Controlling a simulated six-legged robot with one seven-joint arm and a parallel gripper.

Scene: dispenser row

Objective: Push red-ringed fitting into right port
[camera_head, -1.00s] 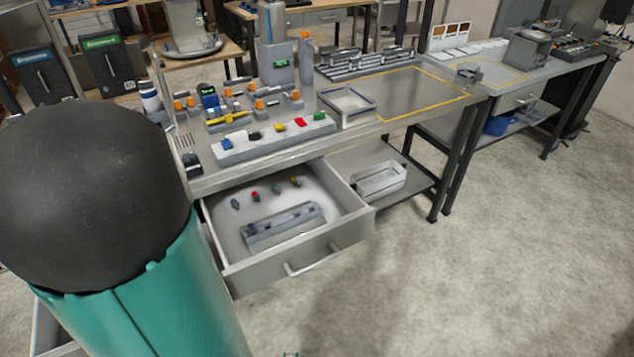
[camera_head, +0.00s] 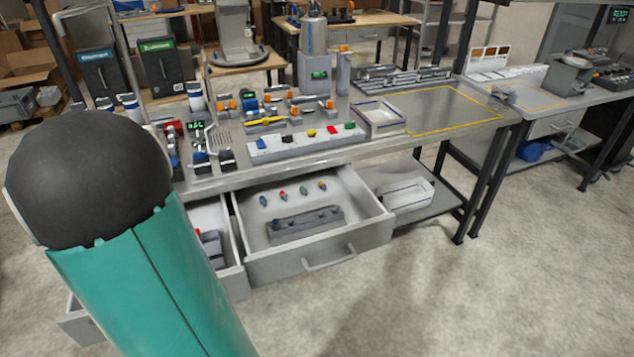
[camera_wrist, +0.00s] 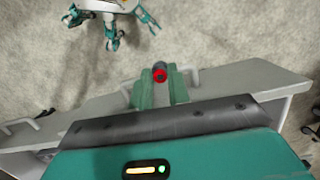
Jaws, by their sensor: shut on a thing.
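In the wrist view, my gripper (camera_wrist: 160,88) is shut on a small fitting (camera_wrist: 159,75) with a red ring, seen end-on between the two green fingers. In the head view, my dark and teal arm fills the lower left and my gripper is not visible. Which port is the right one I cannot tell. A grey slotted block (camera_head: 305,226) lies in the open drawer (camera_head: 362,238), behind it a row of small fittings with coloured parts, one of them red (camera_head: 283,195).
The workbench (camera_head: 385,148) carries a pale block (camera_head: 300,150) with coloured pieces, an open white tray (camera_head: 380,119) and a yellow-outlined clear area (camera_head: 440,107). A second drawer (camera_head: 232,272) is open at left. Floor (camera_head: 480,300) is clear at right.

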